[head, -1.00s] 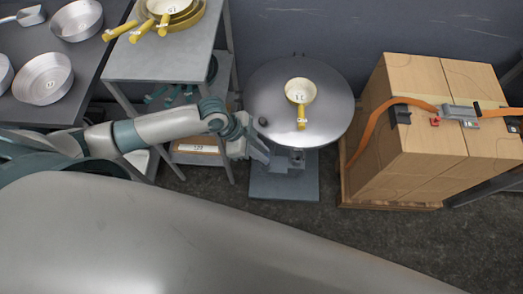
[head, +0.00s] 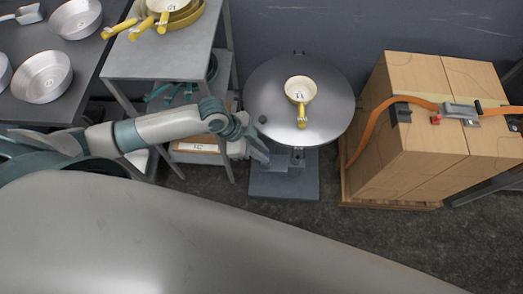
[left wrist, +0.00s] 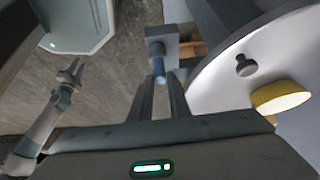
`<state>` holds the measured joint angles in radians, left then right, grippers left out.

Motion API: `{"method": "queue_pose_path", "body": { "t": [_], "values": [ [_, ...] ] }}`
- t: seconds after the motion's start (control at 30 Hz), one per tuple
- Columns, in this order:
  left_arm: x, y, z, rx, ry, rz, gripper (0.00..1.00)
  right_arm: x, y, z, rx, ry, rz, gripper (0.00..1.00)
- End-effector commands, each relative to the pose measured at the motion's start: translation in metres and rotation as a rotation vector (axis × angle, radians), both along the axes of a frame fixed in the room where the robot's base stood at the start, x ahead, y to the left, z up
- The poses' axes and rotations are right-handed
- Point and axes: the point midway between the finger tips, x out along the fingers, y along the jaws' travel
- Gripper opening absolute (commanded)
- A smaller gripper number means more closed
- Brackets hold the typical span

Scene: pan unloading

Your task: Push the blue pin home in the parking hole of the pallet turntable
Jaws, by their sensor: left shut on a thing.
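The pallet turntable (head: 335,112) is a round grey metal disc on a grey base (head: 265,186). My left gripper (left wrist: 161,92) is at its lower left edge in the head view. In the left wrist view it is shut on the blue pin (left wrist: 158,68), which lies between the fingertips. The pin's far end meets a grey block (left wrist: 161,36) beside the disc; the parking hole is hidden, and I cannot tell how deep the pin sits. My right gripper (left wrist: 75,70) shows at left in the left wrist view, open and empty, away from the turntable.
A cream pan with a yellow handle (head: 300,91) and a dark knob (head: 263,119) are on the disc. Strapped cardboard boxes (head: 410,150) stand at right. A grey shelf cart (head: 150,65) with yellow pans and a dark table (head: 85,45) with metal pans stand at left.

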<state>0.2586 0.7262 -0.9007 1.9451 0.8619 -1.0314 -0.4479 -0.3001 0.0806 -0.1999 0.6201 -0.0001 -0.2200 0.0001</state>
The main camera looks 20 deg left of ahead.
Motion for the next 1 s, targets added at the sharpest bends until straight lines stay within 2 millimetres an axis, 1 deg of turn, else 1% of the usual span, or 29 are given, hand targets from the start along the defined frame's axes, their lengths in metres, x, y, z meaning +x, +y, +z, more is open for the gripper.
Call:
{"method": "queue_pose_path", "body": {
  "t": [0.03,0.1,0.4,0.57,0.77,0.87,1.0],
  "values": [
    [0.000,0.000,0.000,0.000,0.000,0.000,0.23,0.000,0.000,0.000,0.000,0.000,0.000,0.31],
    [0.000,0.000,0.000,0.000,0.000,0.000,0.38,0.000,0.000,0.000,0.000,0.000,0.000,0.31],
    [0.000,0.000,0.000,0.000,0.000,0.000,0.38,0.000,0.001,0.000,0.001,0.000,-0.001,0.31],
    [0.000,0.003,0.004,0.000,0.000,0.000,0.38,0.000,0.001,-0.001,0.001,0.000,-0.001,0.31],
    [-0.003,0.013,0.021,0.001,-0.003,0.000,0.38,0.000,0.001,-0.006,0.001,0.000,-0.001,0.31],
    [-0.005,0.021,0.035,0.002,-0.003,0.001,0.38,0.000,0.001,-0.010,0.001,0.000,-0.001,0.31],
    [-0.008,0.035,0.058,0.003,-0.004,-0.001,0.38,0.000,0.001,-0.015,0.001,0.000,-0.001,0.31]
  ]
}}
